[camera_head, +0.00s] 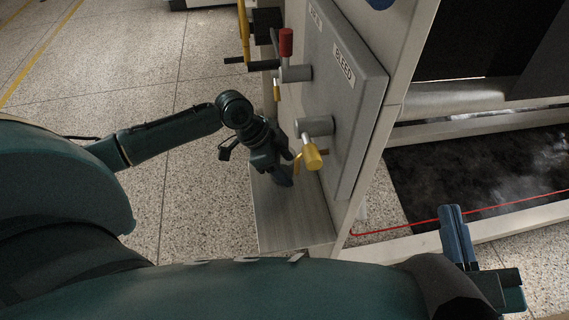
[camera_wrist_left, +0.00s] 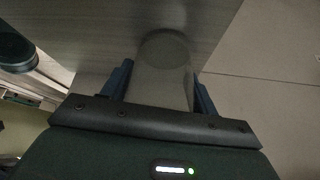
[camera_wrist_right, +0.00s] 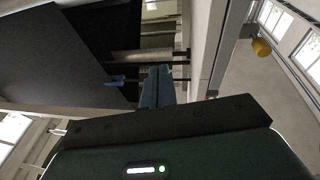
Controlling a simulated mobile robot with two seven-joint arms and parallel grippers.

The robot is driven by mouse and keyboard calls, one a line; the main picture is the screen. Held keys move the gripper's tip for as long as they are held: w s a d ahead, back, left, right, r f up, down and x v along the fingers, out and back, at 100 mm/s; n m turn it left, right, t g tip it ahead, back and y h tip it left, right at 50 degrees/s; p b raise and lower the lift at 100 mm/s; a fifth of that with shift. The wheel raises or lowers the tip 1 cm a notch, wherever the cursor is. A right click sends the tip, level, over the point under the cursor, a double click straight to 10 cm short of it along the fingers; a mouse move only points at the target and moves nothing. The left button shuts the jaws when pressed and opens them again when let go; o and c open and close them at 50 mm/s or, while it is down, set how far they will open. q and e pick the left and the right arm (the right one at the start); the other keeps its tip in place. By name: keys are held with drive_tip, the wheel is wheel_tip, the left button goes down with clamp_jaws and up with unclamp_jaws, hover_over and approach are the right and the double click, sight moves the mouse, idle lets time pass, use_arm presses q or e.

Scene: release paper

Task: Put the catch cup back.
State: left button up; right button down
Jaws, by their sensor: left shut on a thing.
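The catch cup (camera_wrist_left: 165,80) is a grey, tapered cup between the blue fingers of my left gripper (camera_wrist_left: 163,90) in the left wrist view. My left gripper is shut on it. In the head view my left gripper (camera_head: 284,172) is over the grey shelf (camera_head: 290,222), beside the valve panel, and the cup is hidden or too dark to make out. I cannot tell whether the cup touches the shelf. My right gripper (camera_head: 453,236) is at the lower right, away from the cup. Its fingers look closed together and empty, also in the right wrist view (camera_wrist_right: 157,87).
The panel (camera_head: 343,95) marked BLEED carries a yellow-handled valve (camera_head: 312,156) close to my left gripper. A red-handled valve (camera_head: 286,43) sits farther back. A dark open bay (camera_head: 470,175) lies right of the cabinet post. The speckled floor at left is clear.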

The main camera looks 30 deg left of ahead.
use_arm(q)
drive_tip(key=o, duration=1)
drive_tip(key=shift+o, duration=0.2)
use_arm(e)
drive_tip(key=shift+s+f, duration=0.1)
drive_tip(key=shift+f, duration=0.15)
use_arm(q)
drive_tip(key=p+v, duration=0.2)
drive_tip(key=v, duration=0.3)
drive_tip(key=shift+w+r, duration=0.1)
drive_tip(key=p+v, duration=0.2)
drive_tip(key=v, duration=0.5)
drive_tip(key=shift+p, duration=0.3)
use_arm(e)
drive_tip(key=shift+s+d+n+g+h, duration=0.1)
drive_tip(key=shift+d+n+g+h, duration=0.2)
drive_tip(key=shift+d+n+h, duration=0.2)
